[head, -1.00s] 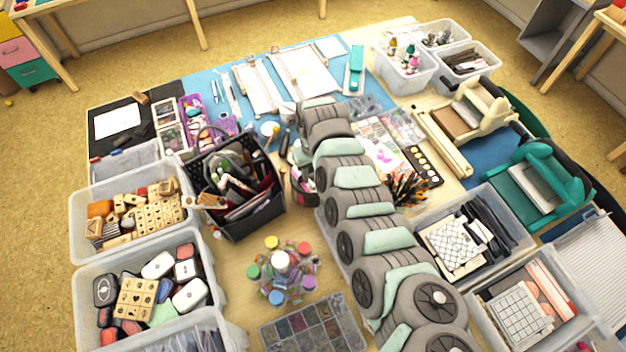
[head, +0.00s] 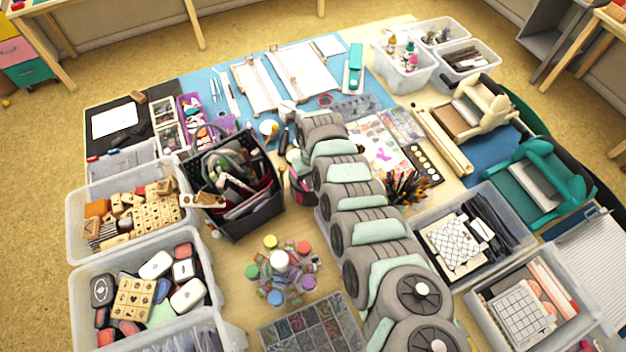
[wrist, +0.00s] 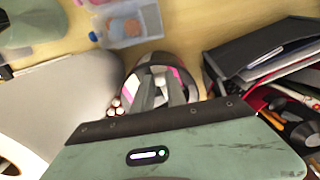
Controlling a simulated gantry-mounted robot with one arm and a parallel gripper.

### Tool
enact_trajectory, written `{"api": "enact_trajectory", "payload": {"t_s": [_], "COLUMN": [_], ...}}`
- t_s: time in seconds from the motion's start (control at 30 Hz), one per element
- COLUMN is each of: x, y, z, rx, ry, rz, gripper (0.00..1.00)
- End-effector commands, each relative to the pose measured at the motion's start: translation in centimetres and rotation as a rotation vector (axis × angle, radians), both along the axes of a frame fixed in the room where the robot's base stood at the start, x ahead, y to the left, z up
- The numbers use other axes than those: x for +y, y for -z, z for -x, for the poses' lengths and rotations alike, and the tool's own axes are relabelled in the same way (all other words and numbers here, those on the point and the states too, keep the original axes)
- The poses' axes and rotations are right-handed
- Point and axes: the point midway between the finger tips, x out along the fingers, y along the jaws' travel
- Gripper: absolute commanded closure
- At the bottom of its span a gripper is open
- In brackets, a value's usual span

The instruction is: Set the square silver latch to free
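I cannot make out a square silver latch in either view; it is hidden or too small to tell. My gripper shows in the wrist view (wrist: 170,92), with grey fingers close together beyond its green housing. The fingers lie in front of a round dark cup (wrist: 137,77) with pink inside. I cannot tell whether they touch it or hold anything. In the head view, my arm runs up the middle of the table and hides part of it. The cup (head: 301,190) shows there just left of the arm.
A black basket (head: 240,222) full of tools stands left of my arm. Clear bins of stamps (head: 80,215) and inkpads (head: 85,290) line the left edge. Jars (head: 280,262) cluster at front centre. White trimmers (head: 300,70) lie on the blue mat behind; a teal die-cutting machine (head: 545,165) stands right.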

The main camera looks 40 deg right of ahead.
Motion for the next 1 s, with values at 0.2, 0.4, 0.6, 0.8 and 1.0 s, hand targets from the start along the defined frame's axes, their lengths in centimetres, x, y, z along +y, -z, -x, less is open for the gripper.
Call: {"api": "enact_trajectory", "payload": {"t_s": [0.2, 0.4, 0.6, 0.8, 1.0], "x": [0.0, 0.0, 0.0, -0.01, 0.01], "y": [0.0, 0.0, 0.0, 0.0, 0.0], "z": [0.01, 0.01, 0.02, 0.01, 0.02], "rx": [0.0, 0.0, 0.0, 0.0, 0.001], "ry": [0.0, 0.0, 0.0, 0.0, 0.0], "rz": [0.0, 0.0, 0.0, 0.0, 0.0], "gripper": [1.0, 1.0, 1.0, 1.0, 1.0]}}
